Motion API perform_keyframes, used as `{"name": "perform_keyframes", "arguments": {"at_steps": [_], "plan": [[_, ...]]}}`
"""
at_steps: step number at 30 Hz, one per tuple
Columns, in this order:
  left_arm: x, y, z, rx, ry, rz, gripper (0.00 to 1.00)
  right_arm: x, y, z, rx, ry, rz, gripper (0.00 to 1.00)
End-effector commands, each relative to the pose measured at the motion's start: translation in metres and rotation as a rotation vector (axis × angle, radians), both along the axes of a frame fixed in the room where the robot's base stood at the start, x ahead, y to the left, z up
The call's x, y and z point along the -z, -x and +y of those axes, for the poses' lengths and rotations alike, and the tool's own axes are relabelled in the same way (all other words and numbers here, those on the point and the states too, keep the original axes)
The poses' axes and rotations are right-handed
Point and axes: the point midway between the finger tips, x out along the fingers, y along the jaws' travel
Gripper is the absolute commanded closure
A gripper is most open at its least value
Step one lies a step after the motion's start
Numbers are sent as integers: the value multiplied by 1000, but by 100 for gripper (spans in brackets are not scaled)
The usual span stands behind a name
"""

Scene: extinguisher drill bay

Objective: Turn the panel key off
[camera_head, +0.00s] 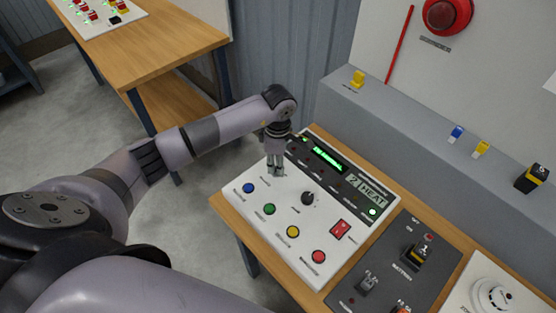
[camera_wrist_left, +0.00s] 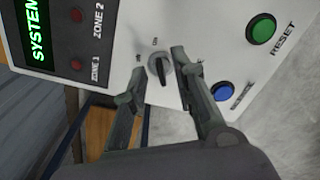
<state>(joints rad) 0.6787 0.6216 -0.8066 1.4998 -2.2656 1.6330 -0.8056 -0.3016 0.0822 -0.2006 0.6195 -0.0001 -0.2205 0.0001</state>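The white fire panel (camera_head: 262,222) lies on the wooden bench, with a lit green display and several coloured buttons. The panel key (camera_wrist_left: 160,69) is a dark upright tab on a round switch in the left wrist view. It seems to line up with the small mark above it; the labels are hard to read. My left gripper (camera_head: 276,170) points down at the panel's far left part and hides the key in the head view. In the left wrist view the gripper (camera_wrist_left: 158,76) is open, its fingers on either side of the key, with gaps visible. My right gripper is not in view.
Near the key are a blue button (camera_wrist_left: 223,91) and a green button (camera_wrist_left: 261,28). A black knob (camera_head: 308,198) and a red switch (camera_head: 340,229) sit farther right on the panel. A dark battery panel (camera_head: 385,262) lies beside it. A grey ledge (camera_head: 400,125) runs behind.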

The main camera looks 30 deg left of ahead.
Motion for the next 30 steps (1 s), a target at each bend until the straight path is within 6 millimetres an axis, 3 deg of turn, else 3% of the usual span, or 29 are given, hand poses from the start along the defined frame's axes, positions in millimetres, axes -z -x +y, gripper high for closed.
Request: {"name": "perform_keyframes", "arguments": {"at_steps": [11, 22, 30], "plan": [[7, 0, 0, 1, 0, 0, 75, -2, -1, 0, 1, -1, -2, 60], [6, 0, 0, 1, 0, 0, 100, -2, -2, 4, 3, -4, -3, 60], [6, 0, 0, 0, 0, 0, 100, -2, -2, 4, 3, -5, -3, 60]]}}
